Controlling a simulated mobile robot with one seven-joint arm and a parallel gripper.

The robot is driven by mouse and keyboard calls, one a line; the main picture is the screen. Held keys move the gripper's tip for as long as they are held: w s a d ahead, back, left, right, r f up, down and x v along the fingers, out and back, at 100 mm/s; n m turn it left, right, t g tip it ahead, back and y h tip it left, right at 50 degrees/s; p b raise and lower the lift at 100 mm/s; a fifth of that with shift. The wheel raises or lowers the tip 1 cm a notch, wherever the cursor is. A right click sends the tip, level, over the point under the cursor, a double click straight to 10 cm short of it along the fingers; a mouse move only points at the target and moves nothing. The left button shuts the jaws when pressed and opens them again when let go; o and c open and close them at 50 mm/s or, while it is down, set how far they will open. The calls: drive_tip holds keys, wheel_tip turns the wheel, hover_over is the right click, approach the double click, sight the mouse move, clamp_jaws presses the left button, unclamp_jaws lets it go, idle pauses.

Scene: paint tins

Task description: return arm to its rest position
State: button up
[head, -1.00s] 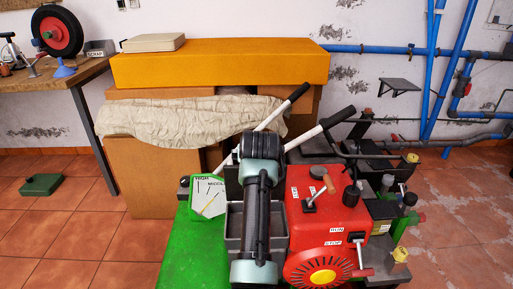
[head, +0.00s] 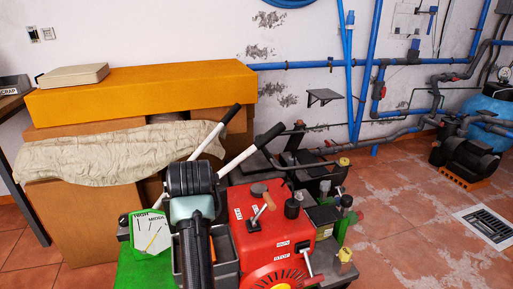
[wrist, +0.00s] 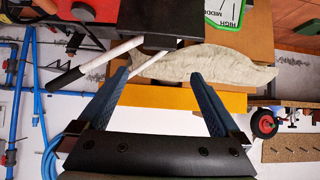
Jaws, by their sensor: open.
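My gripper (wrist: 158,76) shows in the wrist view, which is upside down. Its two blue fingers stand wide apart with nothing between them. Past the fingertips are a cream cloth (wrist: 210,65), an orange-yellow box (wrist: 165,97) and white-shafted handles, all apart from the fingers as far as I can tell. In the head view my arm's dark and pale-green links rise at the lower middle, in front of a red machine (head: 257,225). My fingers cannot be made out in the head view.
The red machine carries white handles (head: 210,138) and small levers close to my arm. A green dial sign (head: 150,233) stands just left of it. The orange-yellow box (head: 140,92) lies on cardboard boxes (head: 75,215) behind. Tiled floor (head: 405,215) is open at right.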

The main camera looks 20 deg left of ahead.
drive_tip(key=d+r+m+t, duration=0.2)
drive_tip(key=d+r+t, duration=0.3)
drive_tip(key=d+r, duration=0.45)
drive_tip(key=d+r+m+t, duration=0.1)
drive_tip(key=d+r+t, duration=0.4)
drive_tip(key=r, duration=0.7)
drive_tip(key=s+d+r+m+t+h+p, duration=0.2)
drive_tip(key=s+d+r+m+t+h, duration=0.45)
drive_tip(key=s+d+r, duration=1.35)
wheel_tip(320, 180, up, 29)
drive_tip(key=a+n+t+p, duration=0.1)
drive_tip(key=n+t+p, duration=0.1)
drive_tip(key=p, duration=2.7)
drive_tip(key=shift+a+r, duration=0.15)
drive_tip(key=shift+a, duration=0.15)
